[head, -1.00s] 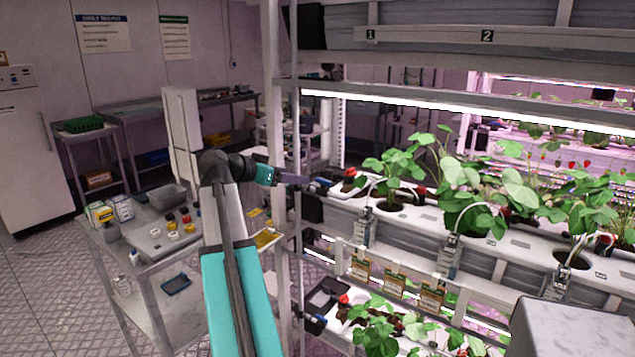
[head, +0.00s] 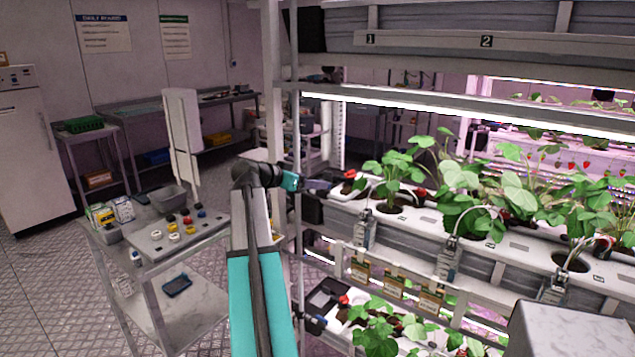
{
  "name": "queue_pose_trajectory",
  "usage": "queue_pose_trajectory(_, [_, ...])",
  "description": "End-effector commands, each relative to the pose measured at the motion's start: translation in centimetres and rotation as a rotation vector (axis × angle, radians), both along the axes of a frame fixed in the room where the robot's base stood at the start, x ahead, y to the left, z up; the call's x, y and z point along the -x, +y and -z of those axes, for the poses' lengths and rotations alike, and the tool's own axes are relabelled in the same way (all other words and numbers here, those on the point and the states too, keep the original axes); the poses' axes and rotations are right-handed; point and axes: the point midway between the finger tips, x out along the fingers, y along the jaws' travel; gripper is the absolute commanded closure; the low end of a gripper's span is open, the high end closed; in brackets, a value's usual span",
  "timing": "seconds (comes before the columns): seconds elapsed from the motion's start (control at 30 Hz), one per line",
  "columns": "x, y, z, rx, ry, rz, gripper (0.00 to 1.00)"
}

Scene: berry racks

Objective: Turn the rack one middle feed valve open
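My gripper (head: 318,184) is at the left end of the middle planting channel (head: 345,208) of the near rack, reaching in from the left past the rack post. Its purple-grey fingers lie at the spot where a blue fitting showed earlier; that fitting, likely the middle feed valve, is now largely hidden behind them. I cannot tell whether the fingers touch it, or whether they are open or shut. The valve handle's angle on the middle tier cannot be made out.
The rack's upright post (head: 272,120) stands close beside my arm. Leafy strawberry plants (head: 392,172) fill the channel to the right. Open floor (head: 45,290) lies further left.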

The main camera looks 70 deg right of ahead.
Motion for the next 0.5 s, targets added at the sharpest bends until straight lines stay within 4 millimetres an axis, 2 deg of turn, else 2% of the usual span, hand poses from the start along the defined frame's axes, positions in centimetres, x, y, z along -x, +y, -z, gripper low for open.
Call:
queue_pose_trajectory(0.2, [1.0, -2.6, 1.0, -0.002, 0.001, 0.001, 0.33])
queue_pose_trajectory(0.5, [1.6, -4.1, 1.8, 0.000, 0.000, 0.000, 0.33])
